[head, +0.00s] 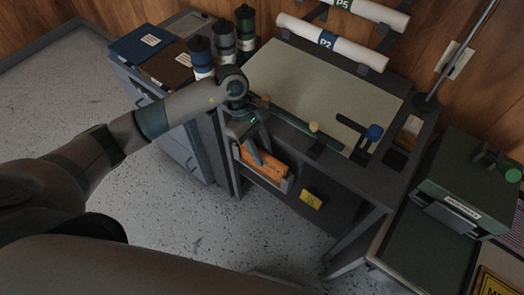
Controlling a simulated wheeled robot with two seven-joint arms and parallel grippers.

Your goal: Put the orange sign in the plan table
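The plan table (374,192) is a grey table with a pale sheet on its top, seen right of centre in the head view. The orange sign (266,170) lies at the open front of the table, below its top edge, within grey edges that look like a shelf or slot. My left gripper (258,155) reaches down in front of the table edge, right at the sign, and covers part of it. Whether its fingers are closed on the sign or only beside it is not clear. My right gripper is not in view.
Rolled plans (332,43) rest in brackets on the wall. A blue-knobbed item (374,132) sits on the table top. A dark green box (462,190) stands at right. A yellow tag (312,199) is on the table front.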

